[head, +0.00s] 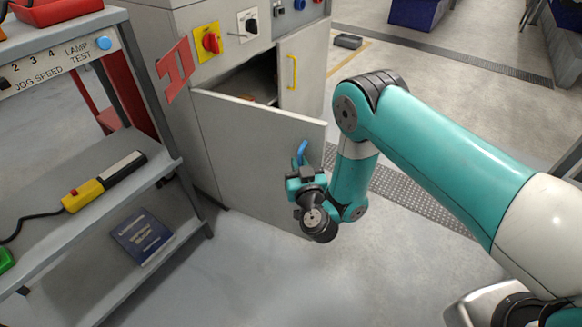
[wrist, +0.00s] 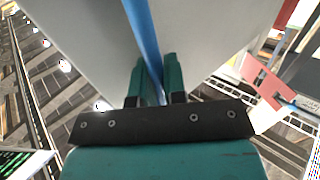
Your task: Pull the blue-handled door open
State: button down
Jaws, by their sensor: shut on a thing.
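The blue-handled door (head: 255,150) is a light grey cabinet panel in the head view. It stands swung out from the cabinet, with a dark gap above and behind it. Its blue handle (head: 302,151) is near its right edge. My gripper (head: 301,170) is at that handle. In the wrist view the blue handle (wrist: 143,40) runs down between the two teal fingers (wrist: 158,82), which are shut on it. The grey door face (wrist: 85,45) fills much of that view. The lower part of the handle is hidden by my gripper.
A second grey door with a yellow handle (head: 292,72) stands partly open at the right. The cabinet front carries a red knob on a yellow plate (head: 211,42). A shelf rack (head: 165,170) stands close on the left. Floor in front of the door is clear.

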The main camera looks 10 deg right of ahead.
jog(key=shift+s+d+f, duration=0.1)
jog(key=shift+s+d, duration=0.1)
jog(key=shift+s, duration=0.05)
